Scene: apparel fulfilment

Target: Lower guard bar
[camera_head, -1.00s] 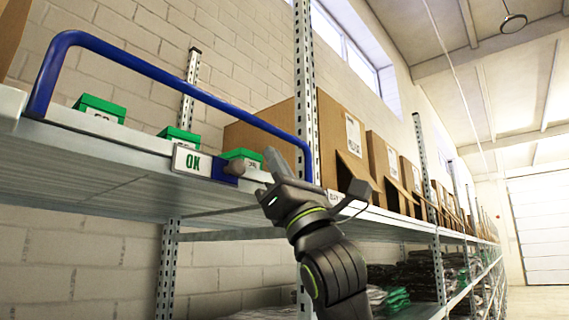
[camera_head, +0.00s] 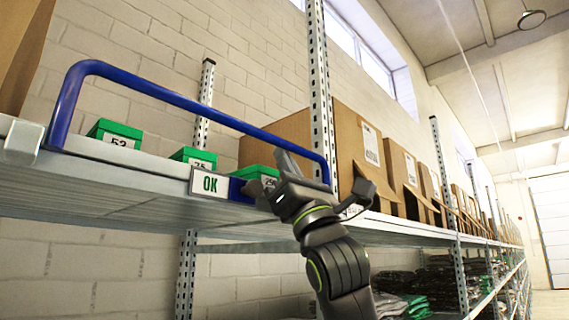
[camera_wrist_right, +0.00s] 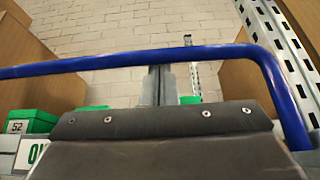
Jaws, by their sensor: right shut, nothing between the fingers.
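The blue guard bar (camera_head: 190,104) stands raised along the shelf's front edge, its top rail running above the green boxes. It also crosses the upper part of the right wrist view (camera_wrist_right: 120,61). My right gripper (camera_head: 284,162) is in front of the bar's right part, shut and empty. In the right wrist view its closed fingertips (camera_wrist_right: 158,75) appear just under the rail; I cannot tell whether they touch it. The white OK sign (camera_head: 209,184) sits on the shelf edge, with a blue block (camera_head: 238,190) beside it. My left gripper is not in view.
Green numbered boxes (camera_head: 113,134) stand on the shelf (camera_head: 100,160) behind the bar. A perforated upright (camera_head: 320,90) and cardboard boxes (camera_head: 358,150) are to the right. Folded dark and green packs (camera_head: 415,305) lie on the lower shelf. The aisle at far right looks open.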

